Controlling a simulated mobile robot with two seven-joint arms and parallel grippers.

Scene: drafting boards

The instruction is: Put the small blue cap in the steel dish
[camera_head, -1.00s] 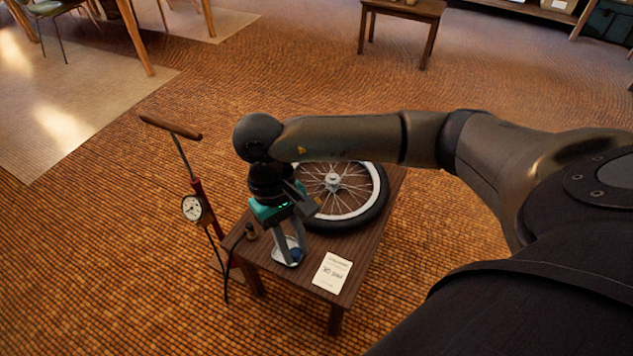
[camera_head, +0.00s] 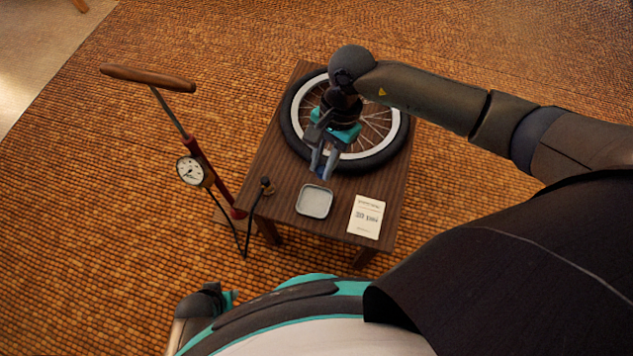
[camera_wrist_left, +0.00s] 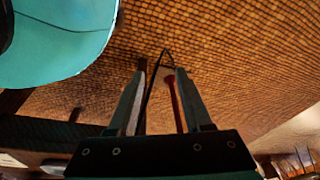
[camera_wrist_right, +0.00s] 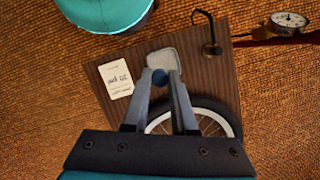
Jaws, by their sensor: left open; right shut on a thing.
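The small blue cap (camera_wrist_right: 160,76) is between the fingertips of my right gripper (camera_wrist_right: 160,84), which is shut on it. In the head view the right gripper (camera_head: 321,172) points down by the wheel's front edge, just behind the dish; the cap is hard to make out there. The steel dish (camera_head: 315,202) is a shallow square tray with rounded corners on the small wooden table, and looks empty. It also shows in the right wrist view (camera_wrist_right: 165,59), just beyond the cap. My left gripper (camera_wrist_left: 157,75) is open and empty, away from the table over the floor.
A spoked wheel (camera_head: 384,155) lies on the wooden table (camera_head: 272,160) behind the dish. A printed card (camera_head: 367,216) lies right of the dish, and a black hose end (camera_head: 266,184) stands left. A floor pump with a gauge (camera_head: 190,170) stands left of the table.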

